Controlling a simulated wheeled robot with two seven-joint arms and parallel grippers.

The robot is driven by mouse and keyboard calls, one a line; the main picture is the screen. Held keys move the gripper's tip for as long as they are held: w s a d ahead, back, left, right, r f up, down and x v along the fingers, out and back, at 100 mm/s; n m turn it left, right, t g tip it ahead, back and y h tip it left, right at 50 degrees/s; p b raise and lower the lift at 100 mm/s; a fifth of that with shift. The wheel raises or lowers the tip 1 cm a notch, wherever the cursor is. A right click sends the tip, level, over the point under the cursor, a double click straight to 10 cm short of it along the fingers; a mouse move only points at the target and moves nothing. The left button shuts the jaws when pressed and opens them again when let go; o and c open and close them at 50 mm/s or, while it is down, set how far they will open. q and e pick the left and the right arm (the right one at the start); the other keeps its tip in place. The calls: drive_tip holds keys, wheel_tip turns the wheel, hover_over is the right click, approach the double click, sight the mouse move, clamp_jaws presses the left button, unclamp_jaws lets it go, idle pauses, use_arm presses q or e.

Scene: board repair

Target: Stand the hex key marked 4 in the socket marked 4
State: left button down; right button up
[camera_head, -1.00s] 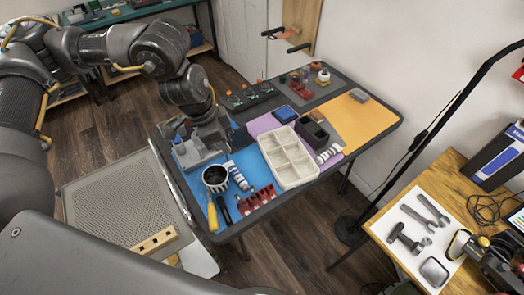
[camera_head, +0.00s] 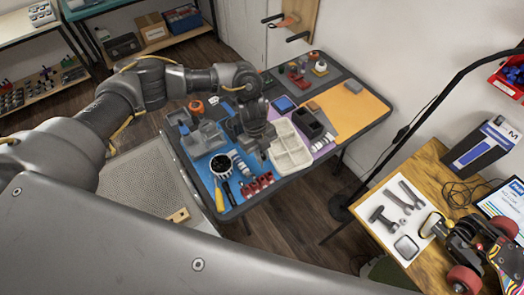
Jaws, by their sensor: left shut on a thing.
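My left gripper (camera_head: 256,150) points down over the table, between the grey block-like holder and the white divided tray. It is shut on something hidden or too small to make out. A row of small red blocks (camera_head: 258,184) lies just below the gripper on the blue mat, near the table's front edge. I cannot read any number marks, and I cannot pick out the hex key marked 4 or its socket. My right gripper is not in view.
The white divided tray (camera_head: 291,160) stands right of the gripper. The grey holder (camera_head: 204,140), a dark round cup (camera_head: 221,165) and a yellow-handled tool (camera_head: 219,199) are left. An orange-topped item (camera_head: 196,107) stands behind. The orange mat (camera_head: 350,107) is mostly clear.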

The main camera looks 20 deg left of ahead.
sight(262, 167)
use_arm(q)
drive_tip(key=shift+f+b, duration=2.95)
drive_tip(key=shift+f, duration=0.5)
drive_tip(key=shift+f+b, duration=0.55)
drive_tip(key=shift+f, duration=0.2)
drive_tip(key=shift+f, duration=0.1)
drive_tip(key=shift+f, duration=0.3)
drive_tip(key=shift+f+b, duration=0.4)
drive_tip(key=shift+b, duration=0.15)
